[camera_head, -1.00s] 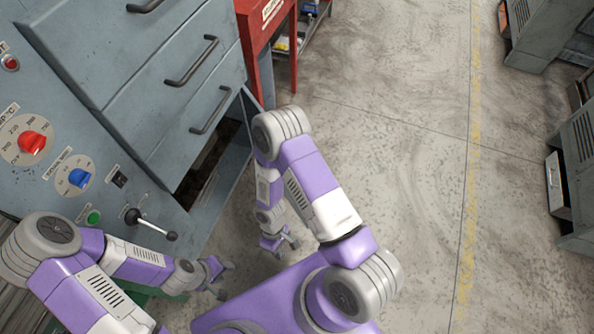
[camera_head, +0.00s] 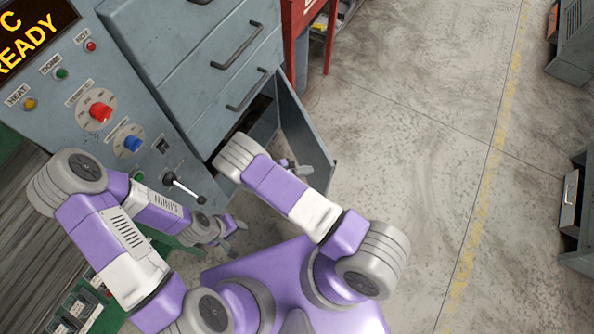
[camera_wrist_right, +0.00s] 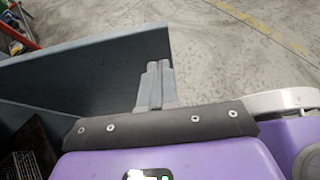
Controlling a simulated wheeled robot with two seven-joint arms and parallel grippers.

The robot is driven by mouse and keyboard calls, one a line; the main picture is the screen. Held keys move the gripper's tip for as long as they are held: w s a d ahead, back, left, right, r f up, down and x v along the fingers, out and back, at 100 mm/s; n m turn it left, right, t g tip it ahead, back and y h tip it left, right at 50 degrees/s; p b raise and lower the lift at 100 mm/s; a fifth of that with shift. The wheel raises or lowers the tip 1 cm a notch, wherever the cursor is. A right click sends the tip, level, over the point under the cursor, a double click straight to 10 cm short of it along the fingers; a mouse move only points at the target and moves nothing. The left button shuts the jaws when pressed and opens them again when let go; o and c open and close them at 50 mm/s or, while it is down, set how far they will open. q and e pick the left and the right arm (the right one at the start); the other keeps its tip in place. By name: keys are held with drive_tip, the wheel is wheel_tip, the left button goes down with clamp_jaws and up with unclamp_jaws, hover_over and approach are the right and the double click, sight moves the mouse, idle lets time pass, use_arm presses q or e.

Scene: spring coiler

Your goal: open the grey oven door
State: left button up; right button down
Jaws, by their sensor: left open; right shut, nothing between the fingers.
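The grey oven door (camera_head: 304,125) stands swung open at the bottom of the grey cabinet, its panel reaching out to the right. The dark oven opening (camera_head: 258,112) shows partly behind my right arm. My right gripper (camera_head: 302,169) is shut and empty, on the inner side of the door. In the right wrist view, its closed fingers (camera_wrist_right: 155,85) stand in front of the door panel (camera_wrist_right: 80,72); whether they touch it I cannot tell. My left gripper (camera_head: 240,226) is open and empty, low in front of the control panel, below the black-knobbed lever (camera_head: 184,188).
The cabinet has drawers with dark handles (camera_head: 247,90). A control panel with a red dial (camera_head: 100,112) and blue dial (camera_head: 132,144) is at left. Open concrete floor (camera_head: 420,150) lies to the right.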

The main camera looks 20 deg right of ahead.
sight(329, 165)
drive_tip(key=x, duration=0.3)
drive_tip(key=r+x, duration=0.1)
drive_tip(key=x, duration=0.1)
drive_tip(key=shift+d, duration=0.65)
use_arm(q)
drive_tip(key=shift+f, duration=0.1)
use_arm(e)
drive_tip(key=shift+d, duration=0.6)
